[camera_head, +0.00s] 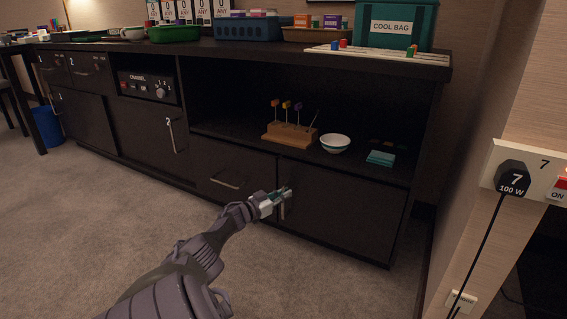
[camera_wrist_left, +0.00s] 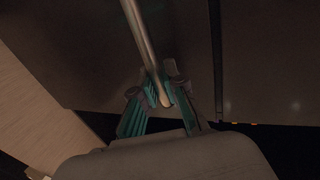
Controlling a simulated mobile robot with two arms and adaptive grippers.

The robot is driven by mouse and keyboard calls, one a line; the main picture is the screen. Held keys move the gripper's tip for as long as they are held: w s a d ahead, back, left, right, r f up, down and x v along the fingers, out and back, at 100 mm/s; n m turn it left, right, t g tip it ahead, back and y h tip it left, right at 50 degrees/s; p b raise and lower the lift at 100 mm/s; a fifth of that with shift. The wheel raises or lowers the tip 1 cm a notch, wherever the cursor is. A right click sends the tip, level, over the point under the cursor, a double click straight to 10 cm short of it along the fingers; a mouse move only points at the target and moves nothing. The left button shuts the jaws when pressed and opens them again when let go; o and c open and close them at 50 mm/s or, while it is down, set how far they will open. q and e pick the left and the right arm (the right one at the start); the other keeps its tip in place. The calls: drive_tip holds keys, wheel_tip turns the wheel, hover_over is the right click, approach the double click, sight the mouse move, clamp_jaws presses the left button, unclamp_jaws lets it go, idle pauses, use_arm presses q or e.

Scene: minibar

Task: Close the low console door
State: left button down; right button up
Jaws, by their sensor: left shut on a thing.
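The low console door (camera_head: 345,213) is the dark panel at the lower right of the console, below the open shelf. It looks flush or nearly flush with the front; I cannot tell if a small gap is left. Its upright metal handle (camera_head: 283,210) is near its left edge. My left gripper (camera_head: 285,193) is at this handle. In the wrist view the handle bar (camera_wrist_left: 142,40) runs down between the teal fingers of my left gripper (camera_wrist_left: 160,104), which are shut on it. The fingers partly hide the handle. My right gripper is not in view.
A drawer-like panel (camera_head: 233,174) with its own handle is left of the door. The shelf above holds a wooden stand (camera_head: 290,134), a bowl (camera_head: 335,144) and teal coasters (camera_head: 380,158). A socket panel (camera_head: 529,172) is at the right. The carpet (camera_head: 90,210) in front is clear.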

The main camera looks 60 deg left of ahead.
use_arm(q)
drive_tip(key=shift+a+r, duration=0.1)
drive_tip(key=shift+a, duration=0.1)
drive_tip(key=c, duration=1.7)
unclamp_jaws()
drive_tip(key=o, duration=0.5)
drive_tip(key=shift+w, duration=0.2)
drive_tip(key=s+d, duration=0.2)
drive_tip(key=s, duration=1)
